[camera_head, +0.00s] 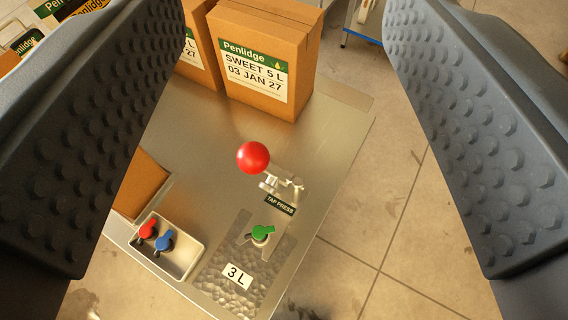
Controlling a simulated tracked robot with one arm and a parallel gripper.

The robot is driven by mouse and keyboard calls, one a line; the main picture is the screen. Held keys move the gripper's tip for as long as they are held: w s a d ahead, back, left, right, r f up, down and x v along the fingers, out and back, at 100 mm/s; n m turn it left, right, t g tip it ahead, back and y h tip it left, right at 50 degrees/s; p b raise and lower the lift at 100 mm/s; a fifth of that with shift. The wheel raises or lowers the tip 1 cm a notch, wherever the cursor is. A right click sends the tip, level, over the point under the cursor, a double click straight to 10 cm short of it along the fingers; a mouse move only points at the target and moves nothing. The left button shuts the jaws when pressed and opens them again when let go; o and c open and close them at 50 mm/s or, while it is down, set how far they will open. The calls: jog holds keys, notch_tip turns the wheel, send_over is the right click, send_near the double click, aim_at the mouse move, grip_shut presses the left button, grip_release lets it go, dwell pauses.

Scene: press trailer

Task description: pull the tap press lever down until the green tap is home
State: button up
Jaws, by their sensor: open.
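The tap press (287,184) stands on a steel table, with a black label reading TAP PRESS (279,205). Its lever ends in a red ball knob (253,157), which looks raised toward the camera. The green tap (262,233) sits below the press, at the top of a silver bag marked 3 L (237,276). I cannot tell how deep the tap sits. My gripper (315,150) is open, its two dark studded fingers at the left and right edges of the view. The knob lies between them in the picture, farther off and untouched.
A metal tray (196,262) holds a red tap (148,229) and a blue tap (164,240). Cardboard boxes (262,50) stand at the back of the steel table (207,160). The table's right edge drops to a tiled floor (390,220).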

jog(key=shift+o, duration=0.5)
jog(key=shift+s+d, duration=0.1)
jog(key=m+g+p, duration=1.3)
jog(key=g+p, duration=0.2)
send_over(250, 151)
notch_tip(250, 151, down, 12)
notch_tip(250, 151, down, 3)
jog(key=b, duration=0.3)
jog(key=shift+d+f, duration=0.1)
jog(key=shift+f, duration=0.05)
jog(key=shift+f+p, duration=0.6)
jog(key=shift+f, duration=4.75)
